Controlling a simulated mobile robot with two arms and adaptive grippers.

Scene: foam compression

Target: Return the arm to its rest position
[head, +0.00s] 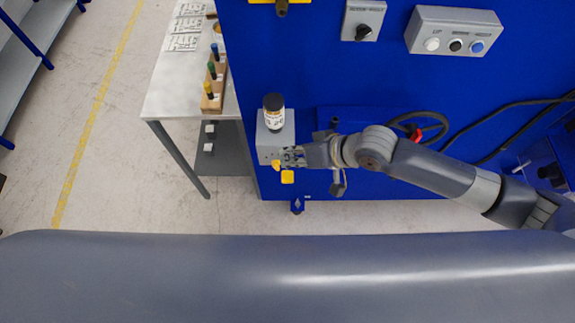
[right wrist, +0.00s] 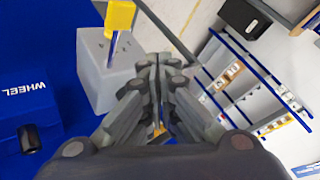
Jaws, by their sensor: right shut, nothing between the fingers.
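My right arm (head: 430,170) reaches in from the right across the front of the blue machine (head: 320,50). Its gripper (head: 288,157) is close beside a grey box (head: 268,145) on the machine's left edge; I cannot tell whether they touch. In the right wrist view the gripper's fingers (right wrist: 158,68) are together with nothing between them. The grey box (right wrist: 98,80) with a yellow part (right wrist: 118,15) shows just left of the fingers there. My left gripper is not in view.
A red-marked wheel (head: 415,132) and black cables (head: 510,110) are close to the arm. A table (head: 165,95) with a wooden rack (head: 212,100) stands to the left. Floor (head: 110,180) beyond is clear.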

